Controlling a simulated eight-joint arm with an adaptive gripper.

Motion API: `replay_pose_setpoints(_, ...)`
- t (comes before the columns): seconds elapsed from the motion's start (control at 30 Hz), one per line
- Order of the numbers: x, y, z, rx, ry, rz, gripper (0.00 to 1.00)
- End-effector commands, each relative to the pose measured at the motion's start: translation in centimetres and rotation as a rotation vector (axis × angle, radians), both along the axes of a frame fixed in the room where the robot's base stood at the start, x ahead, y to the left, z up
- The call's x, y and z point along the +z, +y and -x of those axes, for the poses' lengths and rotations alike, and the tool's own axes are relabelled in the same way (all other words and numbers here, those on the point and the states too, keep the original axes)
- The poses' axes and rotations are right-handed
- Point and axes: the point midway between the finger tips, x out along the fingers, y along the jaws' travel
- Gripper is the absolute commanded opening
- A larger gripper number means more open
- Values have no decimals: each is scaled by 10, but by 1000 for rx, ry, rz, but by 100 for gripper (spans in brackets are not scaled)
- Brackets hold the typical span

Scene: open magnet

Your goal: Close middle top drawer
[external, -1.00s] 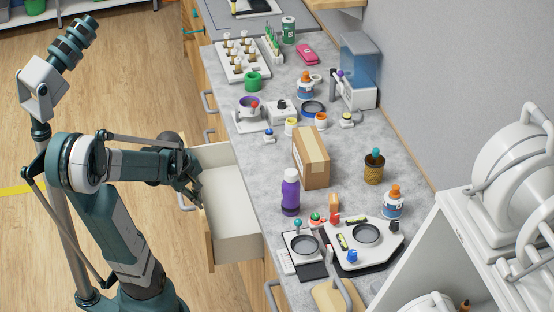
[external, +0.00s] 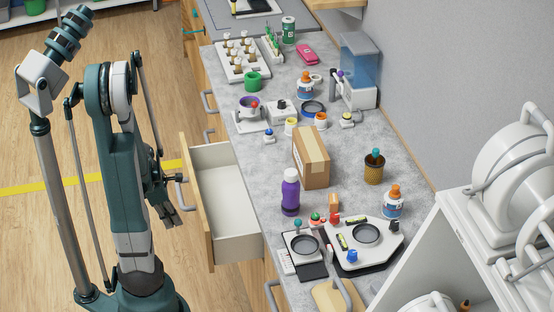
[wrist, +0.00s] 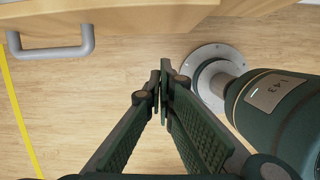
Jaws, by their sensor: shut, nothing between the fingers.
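The drawer (external: 225,190) stands pulled out of the counter, with its pale inside empty and its wooden front (external: 196,205) facing left. Its grey handle (external: 181,192) shows on the front, and a grey handle shows in the wrist view (wrist: 52,50) at the upper left, below a wooden edge (wrist: 130,18). My gripper (external: 178,220) is outside the drawer, just left of its front and apart from it. In the wrist view my gripper (wrist: 163,88) has its fingertips together with nothing between them, over the floor.
The counter (external: 255,170) above carries a cardboard box (external: 311,158), a purple bottle (external: 290,192) and several small lab items. Other closed drawers with grey handles line the counter front. The wooden floor (external: 40,240) left of the drawer is clear apart from my arm.

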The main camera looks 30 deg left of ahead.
Motion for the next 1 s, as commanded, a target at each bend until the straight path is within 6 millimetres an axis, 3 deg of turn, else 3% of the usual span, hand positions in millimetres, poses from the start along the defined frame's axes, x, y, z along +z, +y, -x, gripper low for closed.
replay_pose_setpoints(0.67,-6,2,3,43,11,17,0)
replay_pose_setpoints(1.0,-25,-2,-1,41,11,17,0)
